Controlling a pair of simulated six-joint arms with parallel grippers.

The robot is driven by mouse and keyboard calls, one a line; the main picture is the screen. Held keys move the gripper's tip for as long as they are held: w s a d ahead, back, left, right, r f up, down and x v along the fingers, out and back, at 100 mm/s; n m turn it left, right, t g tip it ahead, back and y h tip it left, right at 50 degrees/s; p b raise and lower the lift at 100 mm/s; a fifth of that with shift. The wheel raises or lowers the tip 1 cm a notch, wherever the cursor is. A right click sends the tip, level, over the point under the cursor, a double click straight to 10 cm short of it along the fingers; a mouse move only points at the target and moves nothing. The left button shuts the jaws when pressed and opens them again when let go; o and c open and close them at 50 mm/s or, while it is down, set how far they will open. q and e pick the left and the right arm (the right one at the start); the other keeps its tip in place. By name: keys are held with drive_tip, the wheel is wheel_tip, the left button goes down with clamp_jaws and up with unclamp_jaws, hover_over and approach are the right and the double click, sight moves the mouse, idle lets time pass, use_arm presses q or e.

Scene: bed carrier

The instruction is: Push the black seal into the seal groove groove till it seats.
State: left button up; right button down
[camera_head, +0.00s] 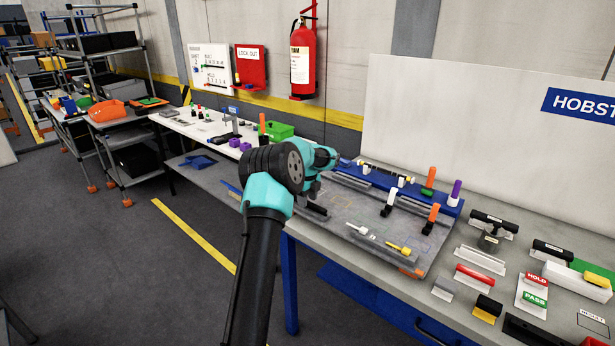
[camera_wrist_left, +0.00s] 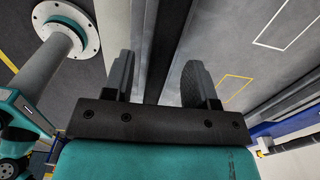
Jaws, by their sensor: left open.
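My left gripper (camera_head: 314,192) is low over the grey fixture plate (camera_head: 345,215) on the bench, seen from behind and partly hidden by its own wrist. In the left wrist view its two fingers (camera_wrist_left: 158,62) are apart. A long dark strip (camera_wrist_left: 167,30), which looks like the black seal or its groove, runs between and beyond them. A short black piece (camera_head: 316,208) shows just below the gripper in the head view. I cannot tell whether the fingers touch the strip, or whether the seal sits in the groove. My right gripper is not in view.
A blue rail fixture (camera_head: 370,187) with clips and coloured handles stands behind the plate. White and yellow small tools (camera_head: 398,248) lie at the plate's front right. Black-handled blocks (camera_head: 493,222) and HOLD and PASS cards (camera_head: 533,290) fill the right bench.

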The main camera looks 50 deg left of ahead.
sight(309, 202)
use_arm(q)
wheel_tip(309, 202, up, 17)
drive_tip(key=shift+f, duration=0.2)
drive_tip(key=shift+c, duration=0.4)
idle(0.4)
drive_tip(key=shift+f, duration=0.2)
drive_tip(key=shift+c, duration=0.6)
drive_tip(key=shift+n, duration=0.7)
drive_tip(key=f, duration=0.8)
drive_tip(key=shift+d+f, duration=0.15)
drive_tip(key=shift+d, duration=0.15)
clamp_jaws()
drive_tip(key=shift+d+f, duration=0.1)
drive_tip(key=shift+f, duration=0.35)
drive_tip(key=shift+f, duration=0.1)
drive_tip(key=shift+f, duration=2.9)
